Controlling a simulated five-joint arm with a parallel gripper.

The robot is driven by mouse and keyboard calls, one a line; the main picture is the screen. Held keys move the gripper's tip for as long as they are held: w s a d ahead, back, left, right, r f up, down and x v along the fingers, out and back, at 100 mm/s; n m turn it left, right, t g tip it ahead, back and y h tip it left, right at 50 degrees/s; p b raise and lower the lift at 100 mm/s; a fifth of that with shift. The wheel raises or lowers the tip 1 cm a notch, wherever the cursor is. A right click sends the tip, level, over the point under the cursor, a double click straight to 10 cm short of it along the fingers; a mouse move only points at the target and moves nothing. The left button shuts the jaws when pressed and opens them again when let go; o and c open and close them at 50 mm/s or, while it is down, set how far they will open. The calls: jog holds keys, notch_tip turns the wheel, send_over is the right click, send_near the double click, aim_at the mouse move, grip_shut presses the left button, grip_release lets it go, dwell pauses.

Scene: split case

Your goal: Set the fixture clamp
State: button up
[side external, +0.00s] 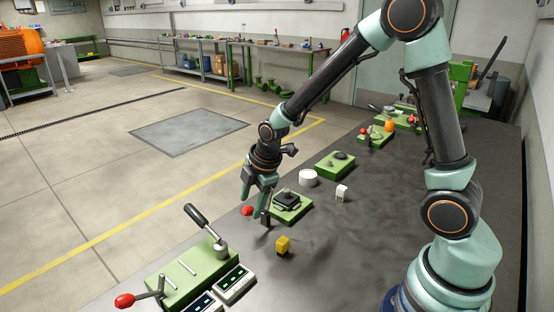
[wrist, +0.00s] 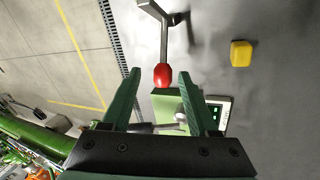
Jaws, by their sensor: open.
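A red knob (side external: 247,211) on the end of a lever is at my gripper (side external: 256,207), beside a green block with a dark top (side external: 291,203). In the wrist view the red knob (wrist: 163,75) ends a grey bent rod (wrist: 163,40). My gripper (wrist: 160,73) is open, with its fingers to either side of the knob in that view. I cannot tell whether they touch it. A larger green fixture (side external: 183,273) at the front left has a black-handled lever (side external: 196,215) and a second red-knobbed lever (side external: 125,300).
A yellow block (side external: 283,245) stands on the dark bench in front of my gripper. Small display boxes (side external: 236,284) sit beside the front fixture. A white cylinder (side external: 308,178), a white block (side external: 342,193) and more green fixtures (side external: 335,165) lie farther back.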

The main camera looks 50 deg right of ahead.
jog(key=v, duration=1.1)
jog(key=shift+r, duration=0.3)
jog(key=shift+s, duration=0.1)
jog(key=s+r+m+t, duration=0.2)
jog(key=s+r+m, duration=0.3)
jog(key=s+m, duration=0.8)
jog(key=w+a+f+n+g, duration=0.15)
jog(key=w+f+n, duration=0.45)
jog(key=w+n, duration=0.75)
jog(key=shift+g, duration=0.25)
jog(key=x, duration=0.8)
jog(key=d+x, duration=0.1)
jog(key=x, duration=0.3)
jog(key=shift+s, duration=0.25)
grip_shut()
